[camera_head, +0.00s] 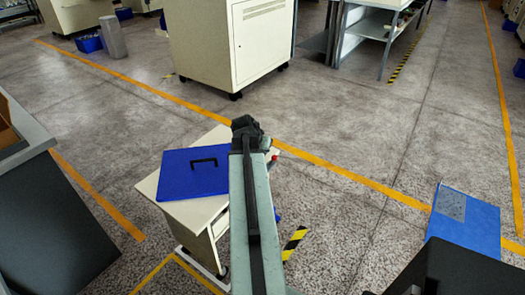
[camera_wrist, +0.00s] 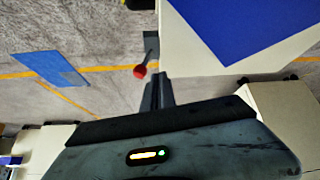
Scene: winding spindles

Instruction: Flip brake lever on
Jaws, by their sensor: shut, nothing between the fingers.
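The brake lever shows in the wrist view as a short dark rod with a red knob (camera_wrist: 140,71). It comes off a small grey bracket at the side of a cream cabinet (camera_wrist: 195,45). The rod slants down and left in that view. My gripper (camera_wrist: 158,80) is shut and empty, its tips just right of the red knob; I cannot tell if they touch. In the head view a bit of the red knob (camera_head: 275,154) shows right of my arm's end, which hides the fingers. The cabinet (camera_head: 158,187) has a blue top panel (camera_head: 194,172) with a black handle.
A blue panel (camera_head: 463,222) lies on the right, near a black object (camera_head: 455,270). A dark slanted surface (camera_head: 50,235) stands at the left. A large cream cabinet (camera_head: 232,45) and a shelf rack (camera_head: 372,25) are behind. The marked floor between is clear.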

